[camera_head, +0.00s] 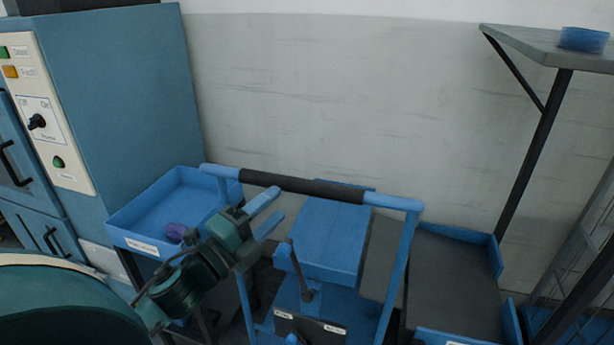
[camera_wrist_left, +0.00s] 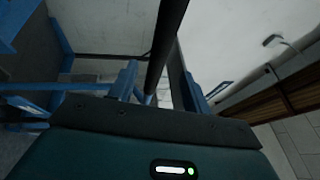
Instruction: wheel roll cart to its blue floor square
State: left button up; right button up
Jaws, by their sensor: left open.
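The roll cart (camera_head: 398,262) has a blue tube frame and stands in front of me in the head view. Its push bar has a black grip (camera_head: 300,187) across the top. My left gripper (camera_head: 264,212) is open, its blue fingertips just below and in front of the left part of the grip. In the left wrist view the gripper (camera_wrist_left: 160,88) is also open, and a dark bar (camera_wrist_left: 164,45) runs up from between the fingers. I cannot tell whether the fingers straddle it. My right gripper is not in view. I cannot make out the blue floor square.
A grey-topped blue-edged bench (camera_head: 450,275) is close on the right. A shelf (camera_head: 530,42) carries a blue roll (camera_head: 584,39).

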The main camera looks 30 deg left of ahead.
aim_at(305, 180)
pick_arm(q)
jog(key=p+x, duration=0.1)
jog(key=x, duration=0.8)
jog(key=shift+w+f+p, duration=0.1)
jog(key=shift+w+p, duration=0.2)
jog(key=shift+w, duration=0.1)
grip_shut()
